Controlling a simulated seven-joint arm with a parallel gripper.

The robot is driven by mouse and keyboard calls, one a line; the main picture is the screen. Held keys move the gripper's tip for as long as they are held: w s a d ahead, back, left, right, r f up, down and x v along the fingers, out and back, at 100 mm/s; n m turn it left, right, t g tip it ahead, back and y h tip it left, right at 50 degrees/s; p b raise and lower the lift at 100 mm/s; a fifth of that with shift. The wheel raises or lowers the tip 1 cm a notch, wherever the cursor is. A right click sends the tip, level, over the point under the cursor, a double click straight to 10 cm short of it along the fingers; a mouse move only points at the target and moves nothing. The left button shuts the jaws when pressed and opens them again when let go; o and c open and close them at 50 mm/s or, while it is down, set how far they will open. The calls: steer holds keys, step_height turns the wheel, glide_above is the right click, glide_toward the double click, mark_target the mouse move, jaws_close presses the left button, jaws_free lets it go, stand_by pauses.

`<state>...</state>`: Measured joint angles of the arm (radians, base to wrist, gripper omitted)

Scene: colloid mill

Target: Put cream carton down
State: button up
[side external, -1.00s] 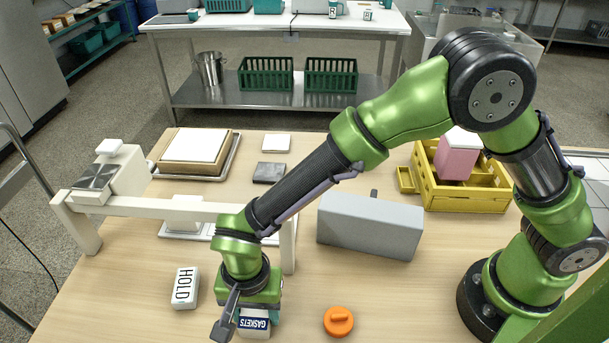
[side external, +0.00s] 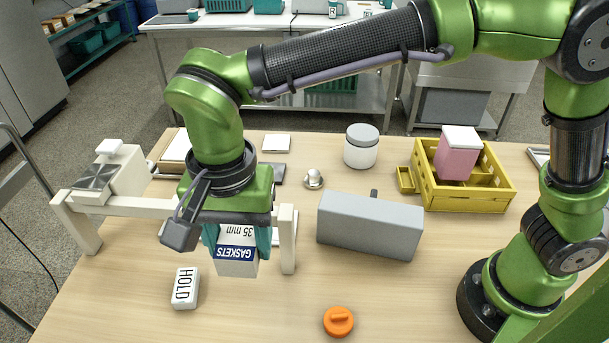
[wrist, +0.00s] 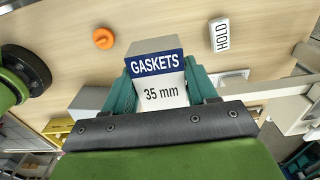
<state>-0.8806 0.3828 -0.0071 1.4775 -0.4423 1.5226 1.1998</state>
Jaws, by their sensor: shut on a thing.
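The cream carton (side external: 237,266), a pale box with a blue band reading GASKETS and 35 mm, is held in my gripper (side external: 237,243). The teal fingers are shut on its two sides. It hangs upside down in the side view and looks to be above the table, in front of the cream frame's bar. In the wrist view the carton (wrist: 160,72) fills the space between the fingers (wrist: 160,92), with its label facing the camera. My gripper and arm hide part of the cream frame and the things behind it.
A white HOLD block (side external: 185,288) lies in front, left of the carton. A cream frame (side external: 287,240) stands close behind. A grey box (side external: 369,226), orange knob (side external: 338,321), white jar (side external: 361,150) and yellow crate (side external: 470,197) holding a pink carton (side external: 456,158) are to the right.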

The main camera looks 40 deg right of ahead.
steer(key=r, duration=0.1)
steer(key=w+r, duration=0.1)
steer(key=shift+w+r, duration=0.1)
steer(key=shift+r, duration=0.25)
steer(key=w+d+m, duration=0.4)
steer(key=w+m, duration=0.1)
steer(key=w, duration=0.5)
steer(key=w+d+m, duration=0.4)
steer(key=w, duration=0.6)
steer(key=f, duration=2.1)
steer(key=shift+w+a+f, duration=0.1)
steer(key=shift+w, duration=0.3)
steer(key=o, duration=1.1)
steer(key=shift+f, duration=0.2)
steer(key=shift+c, duration=0.2)
